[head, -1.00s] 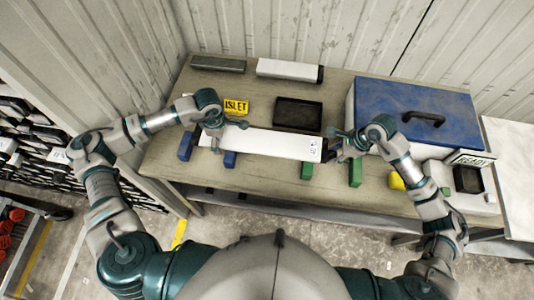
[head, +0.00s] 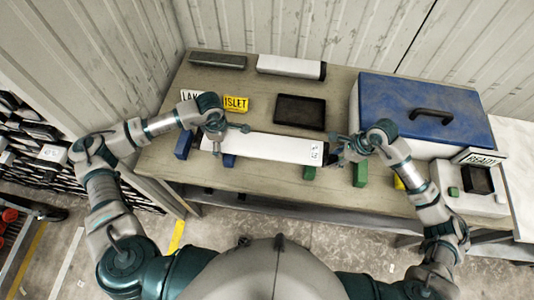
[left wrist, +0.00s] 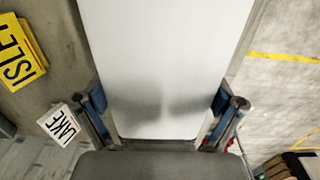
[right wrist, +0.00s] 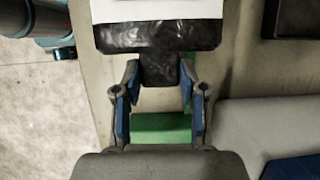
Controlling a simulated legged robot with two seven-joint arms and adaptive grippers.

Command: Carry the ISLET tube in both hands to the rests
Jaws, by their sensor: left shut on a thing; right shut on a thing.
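The ISLET tube (head: 265,147) is long and white, lying left to right near the table's front edge; its dark end with a stub (right wrist: 160,68) shows in the right wrist view. My left gripper (head: 218,134) is shut across its left part, a finger on each side in the left wrist view (left wrist: 163,110). My right gripper (head: 345,150) is shut on the stub at the right end (right wrist: 161,85). The likely rests are blue blocks (head: 184,146) (head: 229,161) at left and green blocks (head: 309,173) (head: 360,175) at right. Contact with them cannot be told.
Yellow ISLET sign (head: 236,104) and white LAKE sign (head: 190,96) stand behind the tube. A black tray (head: 299,112), grey bar (head: 217,62) and another white tube (head: 290,67) lie farther back. A blue-lidded box (head: 425,112) and READY sign (head: 480,158) are right.

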